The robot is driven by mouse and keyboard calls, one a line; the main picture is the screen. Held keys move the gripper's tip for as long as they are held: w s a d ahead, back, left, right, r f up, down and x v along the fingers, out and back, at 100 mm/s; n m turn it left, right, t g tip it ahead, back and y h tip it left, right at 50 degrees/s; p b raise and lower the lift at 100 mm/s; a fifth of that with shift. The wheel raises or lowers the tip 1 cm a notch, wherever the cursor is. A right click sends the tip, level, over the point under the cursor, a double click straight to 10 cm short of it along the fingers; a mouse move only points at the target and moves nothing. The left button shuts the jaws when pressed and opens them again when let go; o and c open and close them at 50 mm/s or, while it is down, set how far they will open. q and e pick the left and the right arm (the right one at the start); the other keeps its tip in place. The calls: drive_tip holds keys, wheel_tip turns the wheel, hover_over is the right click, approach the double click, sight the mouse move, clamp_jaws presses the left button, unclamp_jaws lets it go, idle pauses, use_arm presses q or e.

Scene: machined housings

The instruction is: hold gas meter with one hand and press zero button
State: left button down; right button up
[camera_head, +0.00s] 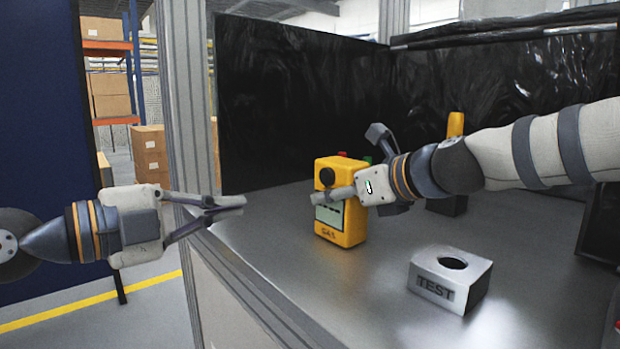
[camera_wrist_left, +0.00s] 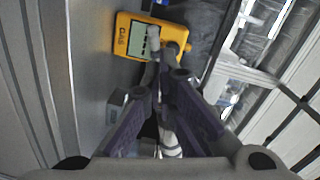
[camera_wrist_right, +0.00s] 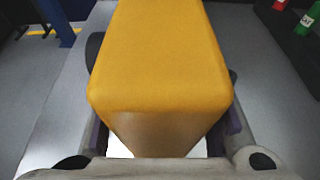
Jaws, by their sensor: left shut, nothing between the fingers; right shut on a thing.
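The gas meter (camera_head: 352,234) is a yellow box marked GAS with a black knob and a pale screen, upright on the metal table. My right gripper (camera_head: 356,168) is shut on it from the right, one finger crossing its front and partly covering the screen. In the right wrist view the meter's yellow body (camera_wrist_right: 160,60) fills the space between the fingers. My left gripper (camera_head: 241,204) is shut and empty, left of the meter and apart from it. The left wrist view shows the meter's face (camera_wrist_left: 138,42) beyond the left fingertips. I cannot make out a zero button.
A grey TEST block (camera_head: 450,280) with a round hole stands at the front right. A dark thing with a yellow top (camera_head: 456,124) is behind my right arm. Red (camera_wrist_right: 281,5) and green (camera_wrist_right: 304,22) items stand behind the meter. A metal post (camera_head: 190,100) rises behind my left gripper.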

sight(325, 174)
use_arm(q)
drive_tip(key=r+m, duration=0.1)
drive_tip(key=s+r+m+h, duration=0.1)
drive_tip(key=m, duration=0.1)
drive_tip(key=shift+s+d+t, duration=0.3)
drive_tip(key=shift+d, duration=0.1)
drive_tip(key=shift+w+d+f, duration=0.1)
drive_tip(key=x, duration=1.3)
drive_tip(key=shift+w+d, duration=0.3)
